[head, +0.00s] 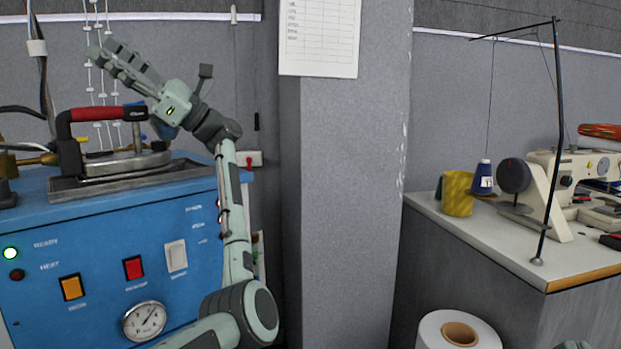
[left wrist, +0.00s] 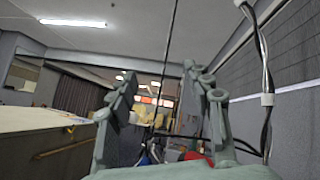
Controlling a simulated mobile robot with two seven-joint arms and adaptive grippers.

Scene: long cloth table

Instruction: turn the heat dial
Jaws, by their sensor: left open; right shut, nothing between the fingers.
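The blue steam unit (head: 100,230) stands at the left in the head view. Its front bears a round white gauge with a needle (head: 145,321), but I cannot tell any knob to be the heat dial. The word HEAT stands by the dark red lamp (head: 16,275). My left forearm crosses the unit's right end and hides part of it. My left gripper (head: 101,47) is open and empty, raised above and behind the iron (head: 125,163), pointing up and left. Its spread fingers also show in the left wrist view (left wrist: 161,75).
The iron with a red handle (head: 108,113) rests on a metal tray (head: 60,186) on the unit. A grey pillar (head: 345,200) stands right of my left arm. A sewing table (head: 480,235) and a white roll (head: 430,325) are further right.

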